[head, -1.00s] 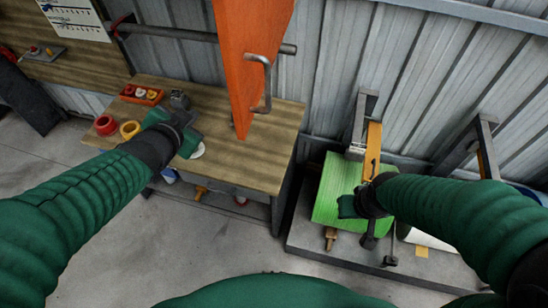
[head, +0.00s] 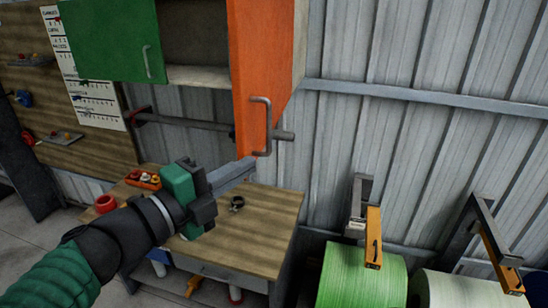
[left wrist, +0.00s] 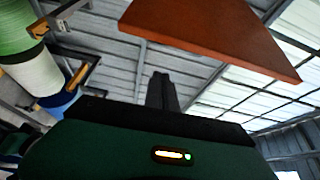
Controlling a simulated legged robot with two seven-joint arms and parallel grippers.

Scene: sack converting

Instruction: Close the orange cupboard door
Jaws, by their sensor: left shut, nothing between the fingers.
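The orange cupboard door (head: 260,75) stands open, swung out from the wall cupboard (head: 195,45), whose inside shows to its left. A grey bar handle (head: 267,128) is on the door's right-hand face. My left gripper (head: 248,166) is shut and empty, its fingertips close to the door's lower edge in the picture; whether they touch it I cannot tell. In the left wrist view the fingers (left wrist: 161,80) point up, with the underside of the orange door (left wrist: 215,35) above and to the right. My right gripper is out of view.
A green cupboard door (head: 112,40) hangs at the left. Below is a wooden bench (head: 265,215) with an orange tray (head: 142,179) and a red ring (head: 106,203). A wall bar (head: 190,123) runs behind. Green (head: 360,275) and white (head: 465,288) rolls stand at the right.

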